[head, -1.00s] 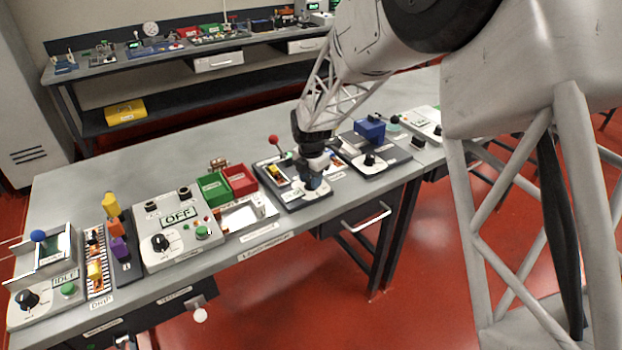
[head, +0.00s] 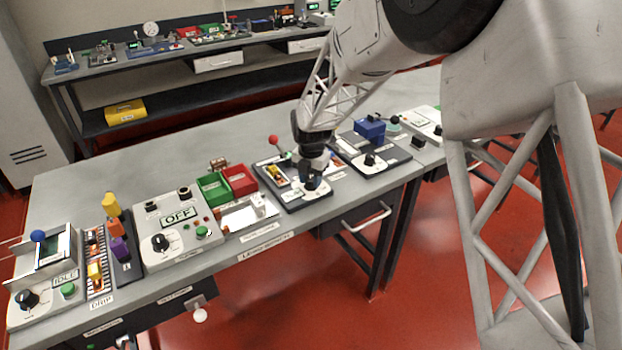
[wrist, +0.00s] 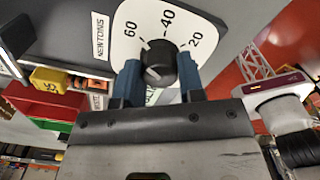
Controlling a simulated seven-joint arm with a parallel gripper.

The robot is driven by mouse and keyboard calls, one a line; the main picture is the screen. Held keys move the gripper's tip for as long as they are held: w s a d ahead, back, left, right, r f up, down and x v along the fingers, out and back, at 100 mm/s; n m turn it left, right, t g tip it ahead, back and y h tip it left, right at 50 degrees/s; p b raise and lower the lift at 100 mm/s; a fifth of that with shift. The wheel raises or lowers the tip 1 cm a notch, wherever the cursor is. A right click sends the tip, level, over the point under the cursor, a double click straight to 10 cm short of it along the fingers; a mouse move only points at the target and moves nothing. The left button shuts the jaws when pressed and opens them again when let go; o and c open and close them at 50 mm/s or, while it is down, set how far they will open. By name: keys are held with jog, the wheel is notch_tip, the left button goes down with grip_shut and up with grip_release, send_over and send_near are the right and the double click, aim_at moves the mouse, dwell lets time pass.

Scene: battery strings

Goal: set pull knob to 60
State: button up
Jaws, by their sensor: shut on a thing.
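The pull knob (wrist: 159,60) is a round black dial on a white scale plate (wrist: 194,22) marked 20, 40 and 60, with a NEWTONS label beside it. In the wrist view my gripper (wrist: 160,78) has its two blue fingers on either side of the knob, shut on it. In the head view my gripper (head: 313,176) is down at the front of a dark panel (head: 296,204), and the knob is mostly hidden there.
A red-tipped lever (head: 274,141) stands just behind and left of my gripper. Green (head: 212,186) and red (head: 241,180) bins lie to the left. A panel with a blue block (head: 369,128) is close on the right. The bench front edge is near.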

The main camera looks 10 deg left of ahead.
aim_at(311, 179)
jog(key=o, duration=0.8)
jog(key=shift+c, duration=0.2)
jog(key=shift+r, duration=0.15)
jog(key=shift+r, duration=1.6)
